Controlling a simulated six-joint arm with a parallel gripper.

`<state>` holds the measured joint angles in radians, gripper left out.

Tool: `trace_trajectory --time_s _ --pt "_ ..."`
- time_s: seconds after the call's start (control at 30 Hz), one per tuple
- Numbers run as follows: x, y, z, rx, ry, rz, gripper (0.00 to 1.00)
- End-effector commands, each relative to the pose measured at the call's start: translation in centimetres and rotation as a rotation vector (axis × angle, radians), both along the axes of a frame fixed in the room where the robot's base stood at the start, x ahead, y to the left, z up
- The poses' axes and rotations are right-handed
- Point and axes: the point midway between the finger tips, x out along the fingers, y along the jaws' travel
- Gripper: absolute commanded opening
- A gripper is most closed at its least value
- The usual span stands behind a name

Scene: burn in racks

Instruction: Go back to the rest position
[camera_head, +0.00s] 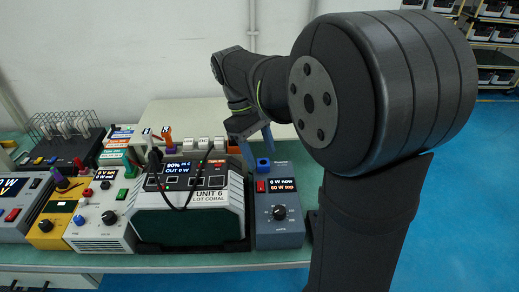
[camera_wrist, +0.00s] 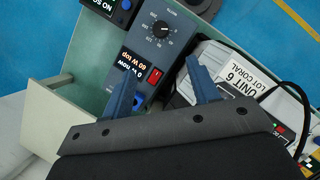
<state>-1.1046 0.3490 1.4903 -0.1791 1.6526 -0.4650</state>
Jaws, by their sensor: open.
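My gripper (camera_head: 259,148) hangs open and empty above the back of the bench, at the end of my dark arm. Its two blue fingers stand apart in the wrist view (camera_wrist: 160,66), with nothing between them. Below lies a blue-grey load box (camera_head: 279,231) with a knob, a red switch and a screen reading "0 W now, 60 W top"; it also shows in the wrist view (camera_wrist: 150,48).
A white instrument (camera_head: 104,225), a yellow box (camera_head: 52,229) and a grey box (camera_head: 14,220) stand farther left on the green bench (camera_head: 180,262). A wire rack (camera_head: 65,128) is at the back left. Shelves (camera_head: 495,55) stand far right, beyond clear blue floor (camera_head: 460,200).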

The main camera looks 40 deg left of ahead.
Motion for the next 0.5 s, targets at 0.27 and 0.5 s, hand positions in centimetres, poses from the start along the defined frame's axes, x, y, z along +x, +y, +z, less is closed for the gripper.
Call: trace_trajectory --time_s 0.27,0.5 --pt "0.01 -0.02 -0.02 0.0 0.0 0.0 0.55" --pt "0.04 -0.39 -0.92 -0.001 0.001 -0.001 0.55"
